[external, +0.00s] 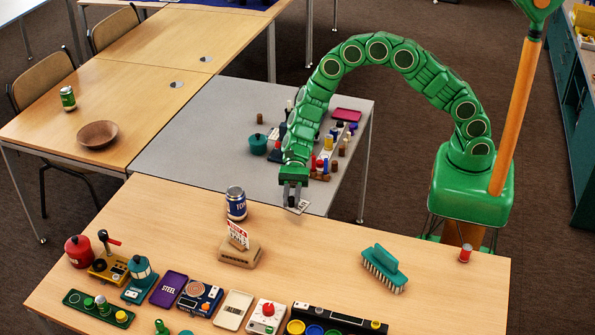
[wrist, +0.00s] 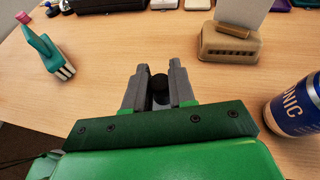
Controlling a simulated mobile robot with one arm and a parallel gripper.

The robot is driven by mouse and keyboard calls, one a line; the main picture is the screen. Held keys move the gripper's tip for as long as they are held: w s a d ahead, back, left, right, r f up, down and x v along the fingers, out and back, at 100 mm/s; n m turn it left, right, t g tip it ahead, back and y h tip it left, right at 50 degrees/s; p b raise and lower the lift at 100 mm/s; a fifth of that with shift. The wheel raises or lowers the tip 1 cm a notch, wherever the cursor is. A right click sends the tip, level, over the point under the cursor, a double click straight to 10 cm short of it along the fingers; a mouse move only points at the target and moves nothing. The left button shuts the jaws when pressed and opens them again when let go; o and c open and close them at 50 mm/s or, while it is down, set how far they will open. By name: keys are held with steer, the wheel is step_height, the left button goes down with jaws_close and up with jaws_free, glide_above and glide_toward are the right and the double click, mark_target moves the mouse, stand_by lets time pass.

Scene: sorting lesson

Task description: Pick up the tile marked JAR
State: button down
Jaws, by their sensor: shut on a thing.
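My gripper (external: 295,200) reaches down over the far edge of the near wooden table. A small pale tile (external: 300,208) with dark marks shows at its fingertips; the lettering is too small to read. In the wrist view my gripper (wrist: 157,82) has its grey fingers closed around a dark round knob (wrist: 158,88). The flat face of the tile cannot be made out there.
A blue can (external: 236,204) and a card stand (external: 240,253) stand left of the gripper. A teal brush (external: 385,268) lies to the right. Several items line the table's front. The grey table (external: 180,150) behind holds clustered small objects.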

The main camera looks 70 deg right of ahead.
steer(key=s+d+r, duration=0.4)
steer(key=s+d, duration=0.1)
steer(key=s, duration=0.3)
steer(key=shift+r, duration=0.15)
